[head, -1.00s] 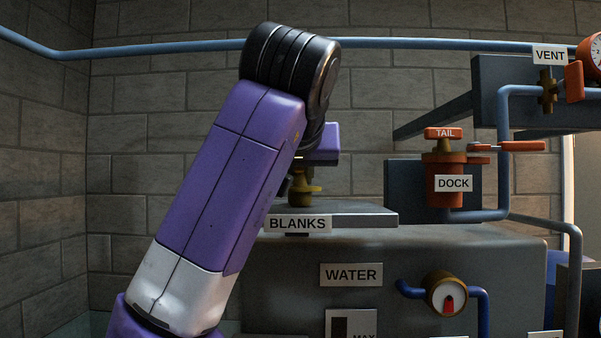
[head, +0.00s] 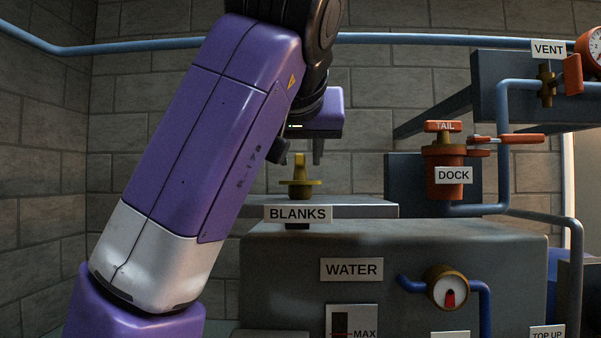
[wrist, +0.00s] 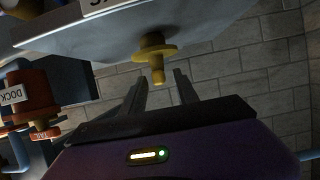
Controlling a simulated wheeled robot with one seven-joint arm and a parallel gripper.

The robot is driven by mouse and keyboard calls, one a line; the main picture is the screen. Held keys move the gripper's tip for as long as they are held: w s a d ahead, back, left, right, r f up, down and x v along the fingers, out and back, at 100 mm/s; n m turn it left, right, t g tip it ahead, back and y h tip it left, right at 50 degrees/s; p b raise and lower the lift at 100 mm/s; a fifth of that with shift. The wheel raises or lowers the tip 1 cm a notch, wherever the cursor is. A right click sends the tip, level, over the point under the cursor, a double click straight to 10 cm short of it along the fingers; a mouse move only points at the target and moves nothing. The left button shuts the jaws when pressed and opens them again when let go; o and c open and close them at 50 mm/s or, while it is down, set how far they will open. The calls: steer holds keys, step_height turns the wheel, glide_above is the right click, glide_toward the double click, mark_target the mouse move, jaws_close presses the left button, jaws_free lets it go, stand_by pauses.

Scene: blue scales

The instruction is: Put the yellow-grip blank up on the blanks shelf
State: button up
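The yellow-grip blank (head: 301,178) stands upright on the blanks shelf (head: 350,210), just above the BLANKS label. It also shows in the wrist view (wrist: 154,54) against the shelf surface (wrist: 215,20), apart from the fingers. My gripper (head: 317,152) is above and slightly right of the blank, fingers pointing down. In the wrist view my gripper (wrist: 158,88) has its two fingers spread with nothing between them. Part of my gripper is hidden behind my arm in the head view.
The orange dock (head: 446,172) with its TAIL cap and lever stands right of the shelf. A blue pipe and the VENT valve (head: 546,88) are farther right. The WATER tank (head: 400,245) is below the shelf. A stone wall is behind.

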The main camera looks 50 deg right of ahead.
steer(key=b+v, duration=0.1)
steer(key=v, duration=0.6)
steer(key=shift+b, duration=0.3)
steer(key=shift+w, duration=0.1)
